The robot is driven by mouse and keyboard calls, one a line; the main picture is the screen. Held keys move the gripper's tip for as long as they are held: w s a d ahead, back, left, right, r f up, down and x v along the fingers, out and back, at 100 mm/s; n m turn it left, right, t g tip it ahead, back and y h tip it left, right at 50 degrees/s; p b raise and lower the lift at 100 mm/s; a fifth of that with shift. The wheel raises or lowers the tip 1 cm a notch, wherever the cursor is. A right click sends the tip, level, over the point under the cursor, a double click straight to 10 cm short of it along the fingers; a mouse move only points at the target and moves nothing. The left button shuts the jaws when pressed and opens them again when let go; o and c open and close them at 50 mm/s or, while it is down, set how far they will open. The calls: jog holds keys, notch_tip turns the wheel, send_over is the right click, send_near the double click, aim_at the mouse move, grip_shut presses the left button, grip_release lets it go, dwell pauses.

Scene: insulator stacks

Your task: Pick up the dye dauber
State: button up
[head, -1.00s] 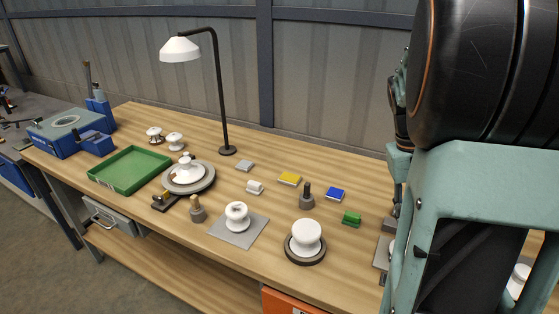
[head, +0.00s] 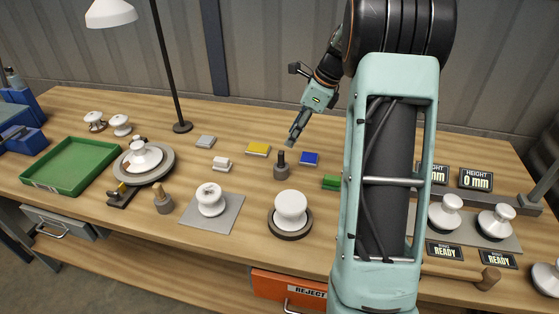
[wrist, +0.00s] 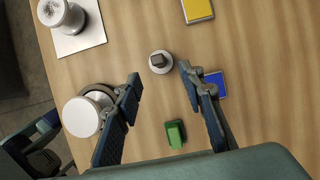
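The dye dauber appears to be the dark upright handle in a round grey pot (head: 281,168), standing on the bench right of the middle. In the wrist view its square dark top (wrist: 160,58) shows from above, within a pale round base. My gripper (head: 290,142) points down above the bench by the dauber. In the wrist view my gripper (wrist: 160,73) is open and empty. The dauber lies just beyond and between its fingertips, apart from both fingers.
A blue pad (head: 309,158), yellow pad (head: 257,149) and green block (head: 331,182) lie near the dauber. A white insulator (head: 291,206) on a dark ring stands in front. A wooden-handled pot (head: 163,201) and green tray (head: 72,165) are left.

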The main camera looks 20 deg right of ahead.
aim_at(283, 152)
jog(key=p+x, duration=0.1)
jog(key=x, duration=0.8)
jog(key=shift+s+a+f, duration=0.1)
jog(key=shift+a+f, duration=0.1)
jog(key=shift+c, duration=0.2)
grip_shut()
